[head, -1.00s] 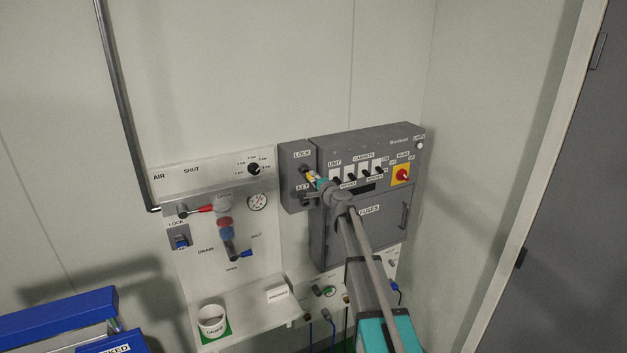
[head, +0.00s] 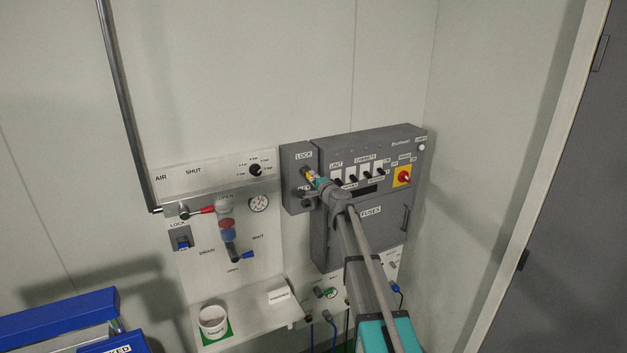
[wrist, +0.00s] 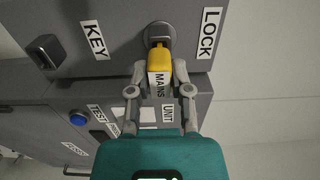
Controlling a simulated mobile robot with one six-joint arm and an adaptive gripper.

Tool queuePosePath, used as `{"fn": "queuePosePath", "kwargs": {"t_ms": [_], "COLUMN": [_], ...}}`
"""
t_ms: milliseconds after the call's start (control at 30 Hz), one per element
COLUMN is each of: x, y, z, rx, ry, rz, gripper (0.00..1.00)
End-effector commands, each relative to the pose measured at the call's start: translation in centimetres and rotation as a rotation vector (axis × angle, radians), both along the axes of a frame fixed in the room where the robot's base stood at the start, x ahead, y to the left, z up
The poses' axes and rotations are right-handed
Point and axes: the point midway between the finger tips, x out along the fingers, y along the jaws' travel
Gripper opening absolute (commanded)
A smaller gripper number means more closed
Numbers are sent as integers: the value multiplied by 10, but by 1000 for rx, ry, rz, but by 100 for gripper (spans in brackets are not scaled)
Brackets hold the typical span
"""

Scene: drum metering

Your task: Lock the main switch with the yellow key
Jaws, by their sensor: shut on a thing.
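The yellow key (wrist: 158,60), labelled MAINS, is at the round lock (wrist: 160,36) on the side box marked KEY and LOCK. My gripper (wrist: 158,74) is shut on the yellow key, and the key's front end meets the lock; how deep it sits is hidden. In the head view my gripper (head: 314,181) is at the lock box (head: 292,190), covering part of it. The main switch (head: 403,176) is a red knob on a yellow plate on the grey cabinet; my gripper is apart from it, to its left.
A row of black switches stands on the cabinet (head: 335,225) close to the right of my gripper. The air panel with a gauge (head: 259,202) is to the left. A white cup (head: 213,320) stands on the shelf below. A blue case (head: 60,318) is at lower left.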

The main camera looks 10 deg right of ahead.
Motion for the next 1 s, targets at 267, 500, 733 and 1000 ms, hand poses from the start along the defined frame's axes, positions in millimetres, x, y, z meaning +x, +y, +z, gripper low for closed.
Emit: {"fn": "queuePosePath", "kwargs": {"t_ms": [267, 500, 733, 1000], "x": [5, 9, 13, 16], "y": [2, 3, 4, 5], "z": [0, 0, 0, 0], "rx": [0, 0, 0, 0], "ry": [0, 0, 0, 0], "rz": [0, 0, 0, 0], "gripper": [0, 0, 0, 32]}}
